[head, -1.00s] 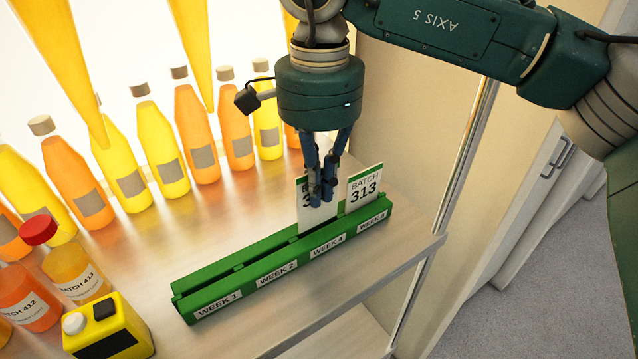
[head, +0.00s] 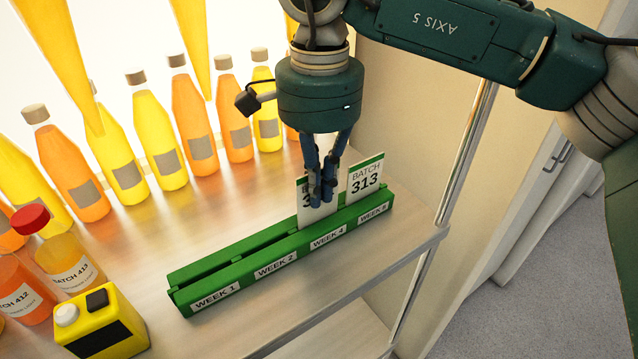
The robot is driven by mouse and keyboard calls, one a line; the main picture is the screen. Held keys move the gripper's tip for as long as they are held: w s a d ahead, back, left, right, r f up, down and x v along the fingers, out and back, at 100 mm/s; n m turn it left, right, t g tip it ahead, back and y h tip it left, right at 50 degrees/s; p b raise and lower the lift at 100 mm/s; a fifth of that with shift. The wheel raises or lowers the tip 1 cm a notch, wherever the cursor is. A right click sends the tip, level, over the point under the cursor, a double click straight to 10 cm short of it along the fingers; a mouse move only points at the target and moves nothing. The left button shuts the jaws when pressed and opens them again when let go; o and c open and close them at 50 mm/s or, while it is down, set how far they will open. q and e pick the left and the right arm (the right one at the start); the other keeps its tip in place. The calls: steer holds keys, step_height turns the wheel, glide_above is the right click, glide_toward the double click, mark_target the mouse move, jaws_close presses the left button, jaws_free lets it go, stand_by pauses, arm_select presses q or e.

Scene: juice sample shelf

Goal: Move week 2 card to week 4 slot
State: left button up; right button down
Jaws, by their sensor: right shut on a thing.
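The green card holder (head: 225,268) lies on the wooden shelf. Its front labels read WEEK 1, WEEK 2, WEEK 4 and a last one that looks like WEEK 5. My right gripper (head: 322,198) points down and is shut on a white card with a green top edge (head: 311,216). The fingers hide most of its print. The card is upright at the WEEK 4 part, its lower edge at the holder's groove; I cannot tell how deep it sits. A BATCH 313 card (head: 364,182) stands in the last slot. The WEEK 1 and WEEK 2 parts hold no card. My left gripper is out of view.
Orange and yellow bottles (head: 191,115) stand in a row at the back. BATCH 412 and BATCH 413 bottles (head: 68,262) and a yellow device (head: 101,325) stand at the left. A metal post (head: 466,150) rises at the shelf's right edge.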

steer(key=shift+f+b, duration=0.6)
steer(key=shift+f, duration=0.15)
stand_by(0.4)
steer(key=c, duration=1.8)
jaws_free()
